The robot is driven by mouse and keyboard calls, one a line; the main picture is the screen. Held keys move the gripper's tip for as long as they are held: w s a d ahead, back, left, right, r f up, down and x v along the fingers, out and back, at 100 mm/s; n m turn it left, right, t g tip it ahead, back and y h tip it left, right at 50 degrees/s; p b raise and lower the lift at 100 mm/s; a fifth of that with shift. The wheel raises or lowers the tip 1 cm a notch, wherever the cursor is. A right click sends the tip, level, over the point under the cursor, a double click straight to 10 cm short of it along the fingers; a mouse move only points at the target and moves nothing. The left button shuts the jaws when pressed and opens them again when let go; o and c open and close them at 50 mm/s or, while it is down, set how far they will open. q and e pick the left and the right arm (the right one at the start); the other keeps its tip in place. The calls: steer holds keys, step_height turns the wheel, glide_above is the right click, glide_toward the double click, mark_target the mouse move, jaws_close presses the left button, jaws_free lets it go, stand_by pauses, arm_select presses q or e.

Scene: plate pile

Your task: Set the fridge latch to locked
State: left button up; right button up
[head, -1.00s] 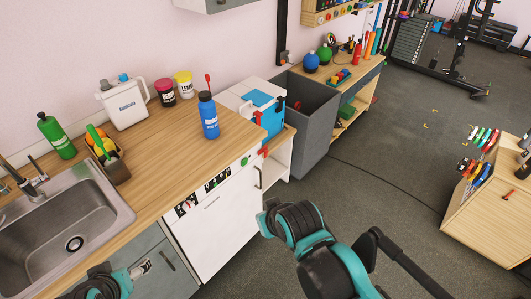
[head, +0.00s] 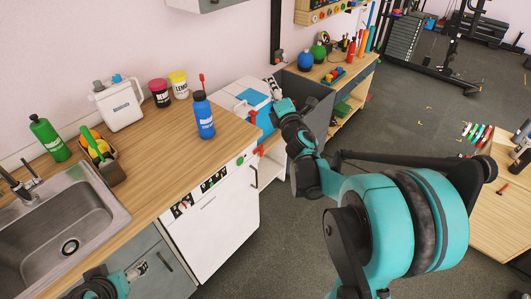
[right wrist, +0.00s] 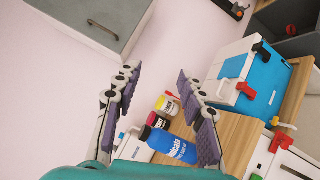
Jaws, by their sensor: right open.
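The white fridge (head: 218,228) is under the wooden counter, its door shut and a dark handle at its right side. A red latch (head: 258,152) shows at its upper right corner, with a green mark (head: 240,160) to its left. The red latch (right wrist: 281,141) also shows at the right of the right wrist view; I cannot tell its setting. My right gripper (head: 273,88) is above and beyond the latch, near the blue-and-white box. Its fingers (right wrist: 163,98) are spread and empty.
A blue-and-white box (head: 259,113) with red clasps stands beside the fridge. A blue bottle (head: 204,118) stands near the counter edge, with jars and a white jug behind. A grey bin (head: 318,100) is to the right. The floor in front is clear.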

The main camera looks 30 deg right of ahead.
steer(key=w+d+f+n+y, duration=0.1)
steer(key=w+f+n+y, duration=0.3)
steer(key=f+n, duration=0.4)
steer(key=n+g+y, duration=0.5)
steer(key=n+g, duration=0.1)
steer(key=n, duration=0.7)
glide_toward(263, 151)
steer(key=b+x, duration=0.2)
steer(key=x, duration=0.6)
steer(key=shift+w+a, duration=0.1)
jaws_close()
